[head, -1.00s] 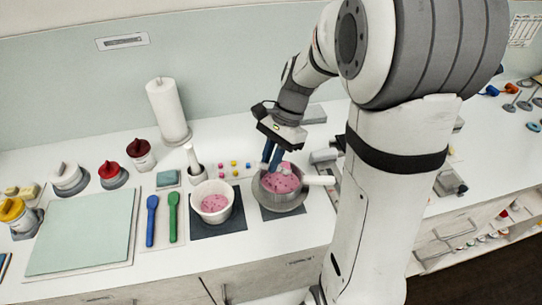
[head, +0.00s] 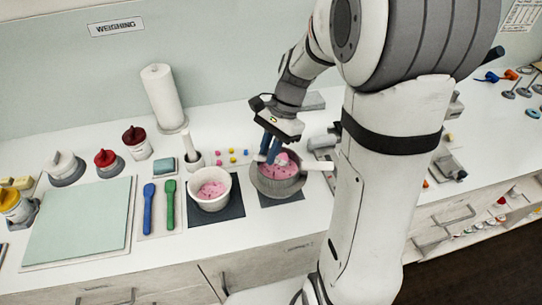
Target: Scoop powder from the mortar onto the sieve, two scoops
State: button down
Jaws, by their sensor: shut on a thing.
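The mortar (head: 228,197) is a white bowl with pink powder (head: 211,189) in it, on a dark mat. The sieve (head: 262,186) is a round grey pan with a pale handle to its right, on a second dark mat. Pink powder lies in it too. My gripper (head: 270,152) points down over the back of the sieve, its blue fingers shut on a small pale scoop (head: 283,159). The scoop shows pink and sits above or inside the sieve's rim; I cannot tell whether it touches. Most of it is too small to make out.
A pestle (head: 188,144) stands in a small holder behind the mortar. Blue (head: 148,208) and green (head: 170,206) spatulas lie left of the mortar. Lidded jars and a paper roll (head: 163,97) stand behind. A pale green board (head: 78,222) is clear.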

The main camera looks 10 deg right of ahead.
jog(key=shift+f+b, duration=0.45)
jog(key=shift+f, duration=0.2)
dwell(0.4)
jog(key=shift+r, duration=0.2)
dwell(0.6)
jog(key=shift+r+p, duration=3.1)
jog(key=shift+r, duration=0.3)
jog(key=shift+f, duration=0.1)
